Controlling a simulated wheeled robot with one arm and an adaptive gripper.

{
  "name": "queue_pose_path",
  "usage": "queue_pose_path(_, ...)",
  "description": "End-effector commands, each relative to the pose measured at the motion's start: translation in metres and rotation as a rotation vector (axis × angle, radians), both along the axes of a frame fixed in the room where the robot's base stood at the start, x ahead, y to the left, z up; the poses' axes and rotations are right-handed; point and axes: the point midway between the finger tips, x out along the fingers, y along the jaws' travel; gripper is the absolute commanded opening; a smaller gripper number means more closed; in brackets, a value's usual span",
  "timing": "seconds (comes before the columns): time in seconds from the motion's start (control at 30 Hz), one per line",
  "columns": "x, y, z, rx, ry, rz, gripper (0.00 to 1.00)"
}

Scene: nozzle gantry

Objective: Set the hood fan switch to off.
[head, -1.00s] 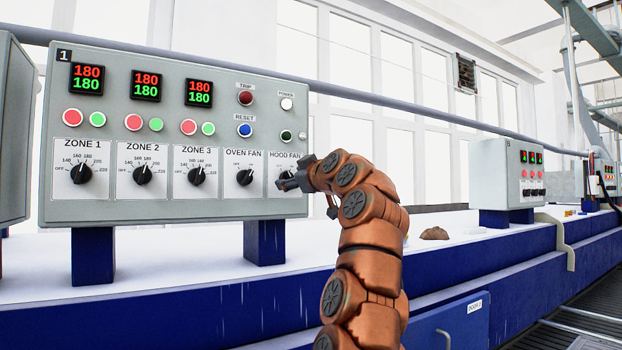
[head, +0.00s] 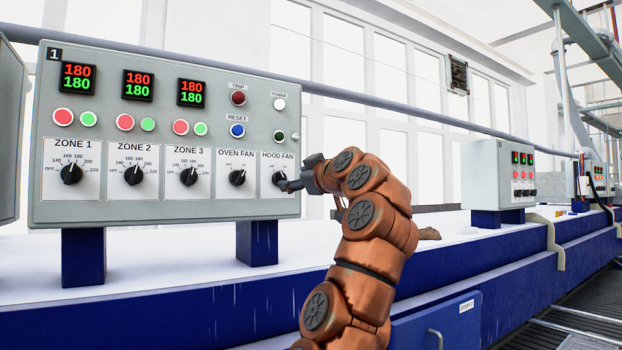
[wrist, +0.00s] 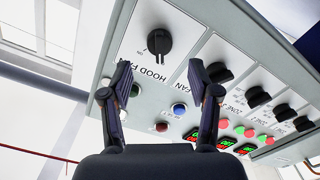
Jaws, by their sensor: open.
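The hood fan switch (head: 279,178) is a round black knob under the "HOOD FAN" label at the lower right of the grey control panel (head: 160,209). In the wrist view the same knob (wrist: 158,42) appears upside down near the top, beyond and between the fingertips. I cannot reliably read which mark its pointer is at. My gripper (head: 288,185) is just right of and slightly below the knob in the head view. In the wrist view its fingers (wrist: 160,66) are apart with nothing between them. I cannot tell whether a fingertip touches the knob.
The oven fan knob (head: 237,177) is directly left, with the zone knobs beyond it. The power button (head: 279,104) and a dark green button (head: 279,136) are above. A second panel (head: 490,175) stands farther right.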

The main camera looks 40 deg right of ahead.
Motion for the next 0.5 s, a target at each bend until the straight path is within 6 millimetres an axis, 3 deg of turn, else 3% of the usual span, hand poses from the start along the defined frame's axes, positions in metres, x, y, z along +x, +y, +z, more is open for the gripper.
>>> queue_pose_path(0.5, -0.050, 0.004, 0.001, -0.002, -0.003, -0.003, 0.61)
